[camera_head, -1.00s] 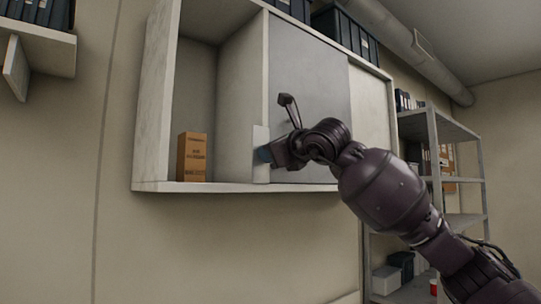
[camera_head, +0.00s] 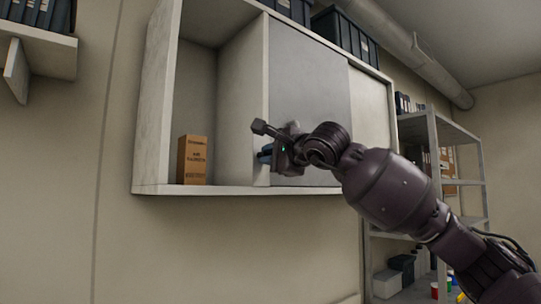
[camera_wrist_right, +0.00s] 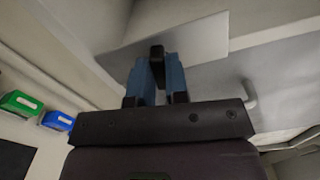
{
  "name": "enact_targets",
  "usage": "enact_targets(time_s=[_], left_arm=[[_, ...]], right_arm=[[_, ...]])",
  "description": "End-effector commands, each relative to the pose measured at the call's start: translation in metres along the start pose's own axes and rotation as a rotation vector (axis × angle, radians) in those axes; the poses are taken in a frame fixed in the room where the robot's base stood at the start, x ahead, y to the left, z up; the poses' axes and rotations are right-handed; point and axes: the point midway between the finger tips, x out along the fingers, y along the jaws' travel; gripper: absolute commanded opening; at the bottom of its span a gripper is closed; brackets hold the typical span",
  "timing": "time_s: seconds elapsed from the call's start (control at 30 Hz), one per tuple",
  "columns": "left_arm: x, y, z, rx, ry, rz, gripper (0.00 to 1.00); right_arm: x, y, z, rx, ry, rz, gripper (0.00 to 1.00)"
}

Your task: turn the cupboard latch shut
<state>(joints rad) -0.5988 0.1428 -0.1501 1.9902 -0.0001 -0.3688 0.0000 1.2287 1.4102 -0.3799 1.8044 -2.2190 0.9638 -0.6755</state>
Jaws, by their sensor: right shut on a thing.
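The wall cupboard (camera_head: 150,120) has an open left compartment and a grey door (camera_head: 310,75) to its right. My right gripper (camera_head: 266,153) is at the door's lower left edge. In the right wrist view its blue fingertips (camera_wrist_right: 159,68) are closed on a small black latch knob (camera_wrist_right: 157,52). A pale flat plate (camera_wrist_right: 205,38) shows behind the knob. In the head view the gripper hides the latch, so its exact angle cannot be told there. My left gripper is not in view.
A brown box (camera_head: 193,160) stands in the open compartment. A metal shelf rack (camera_head: 435,150) is at the right, and a wall shelf (camera_head: 45,48) is at the upper left. Dark file boxes (camera_head: 345,35) sit on top of the cupboard. The wall below is clear.

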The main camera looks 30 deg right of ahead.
Motion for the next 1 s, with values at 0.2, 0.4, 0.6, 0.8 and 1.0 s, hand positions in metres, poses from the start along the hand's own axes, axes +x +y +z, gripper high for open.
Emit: enact_targets(time_s=[0.2, 0.4, 0.6, 0.8, 1.0], left_arm=[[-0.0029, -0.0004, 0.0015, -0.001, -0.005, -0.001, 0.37], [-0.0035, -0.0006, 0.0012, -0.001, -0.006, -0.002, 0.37], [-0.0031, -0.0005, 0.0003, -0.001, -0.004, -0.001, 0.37], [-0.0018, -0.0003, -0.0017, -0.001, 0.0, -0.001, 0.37], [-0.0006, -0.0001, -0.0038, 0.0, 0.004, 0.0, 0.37]], right_arm=[[-0.0003, 0.0003, 0.0009, -0.118, -0.002, 0.0, 0.0], [-0.0001, 0.001, 0.001, -0.176, -0.003, 0.0, 0.0], [0.0, 0.0014, 0.001, -0.197, -0.003, 0.0, 0.0], [0.0001, 0.0017, 0.001, -0.199, -0.003, 0.001, 0.0], [0.0002, 0.0018, 0.0009, -0.198, -0.003, 0.001, 0.24]])
